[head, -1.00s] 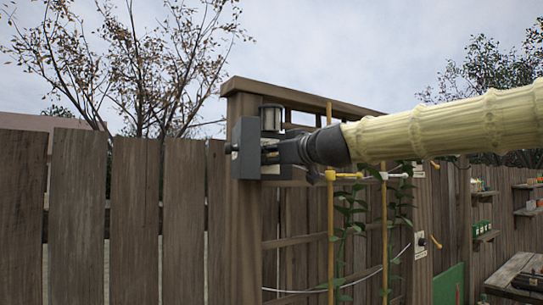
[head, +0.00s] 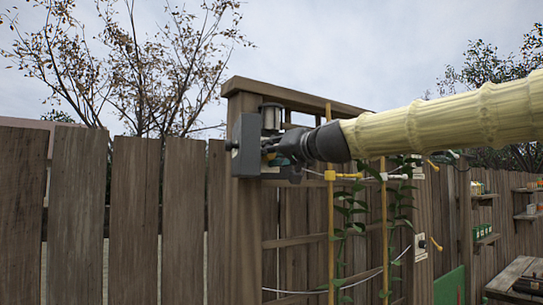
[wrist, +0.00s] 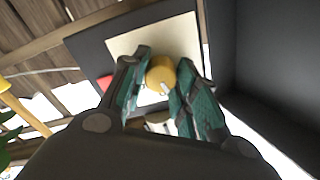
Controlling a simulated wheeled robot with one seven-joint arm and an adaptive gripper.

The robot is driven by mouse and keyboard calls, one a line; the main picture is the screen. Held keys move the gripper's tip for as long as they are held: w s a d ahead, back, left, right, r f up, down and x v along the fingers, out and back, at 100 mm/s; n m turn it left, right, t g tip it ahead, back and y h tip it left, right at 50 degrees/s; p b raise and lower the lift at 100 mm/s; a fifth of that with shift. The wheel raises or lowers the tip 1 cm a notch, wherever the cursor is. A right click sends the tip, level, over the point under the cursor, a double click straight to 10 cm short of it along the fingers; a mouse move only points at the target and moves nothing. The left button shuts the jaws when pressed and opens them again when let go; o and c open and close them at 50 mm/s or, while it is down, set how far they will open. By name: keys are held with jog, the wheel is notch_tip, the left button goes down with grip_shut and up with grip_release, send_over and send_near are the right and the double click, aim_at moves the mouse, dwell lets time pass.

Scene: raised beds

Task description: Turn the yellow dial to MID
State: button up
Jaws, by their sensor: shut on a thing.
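The yellow dial (wrist: 161,74) shows in the wrist view between the two teal-padded fingers of my gripper (wrist: 160,85). The fingers are shut on it. The dial sits on a cream plate (wrist: 183,40) on a dark panel. Any pointer and the MID mark cannot be made out. In the head view my gripper (head: 272,150) reaches in from the right, at the side of a grey box (head: 245,145) on a wooden post. The dial is hidden there.
A trellis with yellow canes (head: 331,220) and climbing plants is below my arm. A wooden fence (head: 135,210) runs left. A red patch (wrist: 105,82) lies beside the cream plate.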

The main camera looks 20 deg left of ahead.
jog(key=shift+w+m, duration=0.1)
jog(key=shift+m, duration=1.1)
jog(key=shift+d, duration=0.1)
jog(key=o, duration=1)
jog(key=v, duration=1.2)
